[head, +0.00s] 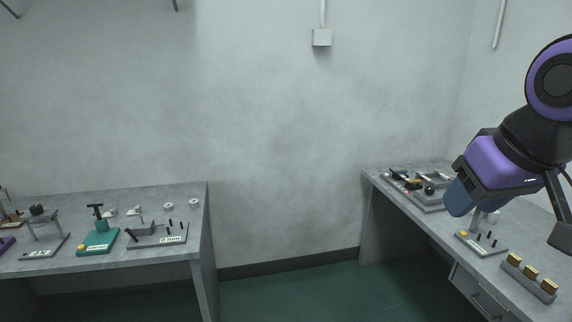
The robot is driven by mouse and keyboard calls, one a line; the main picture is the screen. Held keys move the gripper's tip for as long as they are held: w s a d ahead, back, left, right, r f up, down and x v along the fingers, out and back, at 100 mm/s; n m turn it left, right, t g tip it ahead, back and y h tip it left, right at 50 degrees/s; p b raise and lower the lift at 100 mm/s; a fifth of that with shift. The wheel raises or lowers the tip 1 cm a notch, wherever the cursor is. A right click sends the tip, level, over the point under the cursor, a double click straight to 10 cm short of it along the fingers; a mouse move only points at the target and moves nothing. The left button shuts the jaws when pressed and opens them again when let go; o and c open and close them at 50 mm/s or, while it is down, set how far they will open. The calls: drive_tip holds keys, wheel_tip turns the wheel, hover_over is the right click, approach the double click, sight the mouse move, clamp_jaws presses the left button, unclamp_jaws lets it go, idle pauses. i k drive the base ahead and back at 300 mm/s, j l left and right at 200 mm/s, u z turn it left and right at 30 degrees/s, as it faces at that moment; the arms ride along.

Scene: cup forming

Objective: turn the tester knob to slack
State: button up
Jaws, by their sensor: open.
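The stand (46,246) at the left of the left bench has a dark round knob (37,210) on top and a small label plate whose text is too small to read surely. It seems to be the tester; the knob's setting cannot be told. My gripper (510,212) is at the right of the head view, above the right bench, far from that stand. Its jaws are open, with nothing seen between them. The arm partly hides the right bench.
The left bench (197,262) also holds a green T-handled device (98,240) and a grey gauge-like stand (158,236). The right bench (375,178) bears a grey fixture (430,206), a small pegged plate (482,245) and a brass-block rack (528,277). Green floor between benches is clear.

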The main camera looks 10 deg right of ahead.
sight(429, 191)
drive_tip(key=i+z, duration=0.25)
drive_tip(key=i, duration=0.2)
drive_tip(key=i+j+z, duration=0.25)
drive_tip(key=i, duration=0.2)
drive_tip(key=i+j+z, duration=0.25)
drive_tip(key=i, duration=0.15)
drive_tip(key=i+j+z, duration=0.25)
drive_tip(key=i, duration=0.2)
drive_tip(key=i+j+z, duration=0.7)
drive_tip(key=j+z, duration=0.2)
drive_tip(key=j, duration=0.15)
